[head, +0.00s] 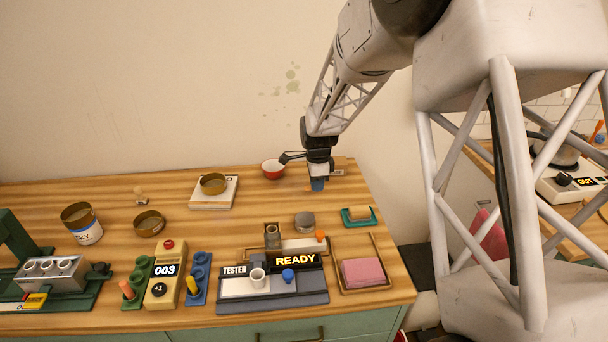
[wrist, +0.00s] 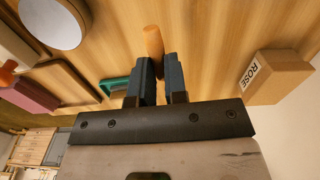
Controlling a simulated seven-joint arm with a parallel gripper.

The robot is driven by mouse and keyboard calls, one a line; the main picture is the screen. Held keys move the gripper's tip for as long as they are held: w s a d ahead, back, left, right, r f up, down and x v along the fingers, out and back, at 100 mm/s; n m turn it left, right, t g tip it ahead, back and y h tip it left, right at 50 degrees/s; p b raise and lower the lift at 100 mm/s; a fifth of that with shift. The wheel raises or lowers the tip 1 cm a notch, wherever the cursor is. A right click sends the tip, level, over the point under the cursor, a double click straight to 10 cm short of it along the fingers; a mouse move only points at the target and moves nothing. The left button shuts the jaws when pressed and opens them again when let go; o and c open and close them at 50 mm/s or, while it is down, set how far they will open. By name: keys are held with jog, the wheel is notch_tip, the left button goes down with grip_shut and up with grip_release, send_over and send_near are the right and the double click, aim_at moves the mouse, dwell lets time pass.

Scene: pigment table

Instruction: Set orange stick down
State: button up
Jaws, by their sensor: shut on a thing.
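An orange stick (wrist: 153,42) shows in the wrist view, its end sticking out beyond the finger pads. My gripper (wrist: 160,80) is shut on it. In the head view my gripper (head: 317,184) is over the back right of the wooden table (head: 345,215), near the red bowl, and the stick in it cannot be made out there. I cannot tell whether the stick touches the table. Another orange stick (head: 128,290) stands in a green rack at the front left.
A box marked ROSE (wrist: 278,78) lies right of my gripper in the wrist view. A red bowl (head: 272,169) is left of it in the head view. A green holder (head: 357,216), a pink block (head: 362,272) and a READY tester (head: 272,290) stand nearer the front. Bare wood lies between.

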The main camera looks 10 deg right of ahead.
jog(key=shift+w, duration=0.1)
send_over(307, 173)
jog(key=s, duration=0.1)
jog(key=shift+f, duration=0.7)
jog(key=shift+w, duration=0.15)
dwell(0.3)
jog(key=shift+w+f, duration=0.1)
jog(key=shift+w, duration=0.15)
jog(key=shift+f, duration=1.7)
jog(key=shift+f, duration=0.15)
jog(key=o, duration=0.6)
jog(key=shift+o, duration=0.2)
notch_tip(307, 173, up, 12)
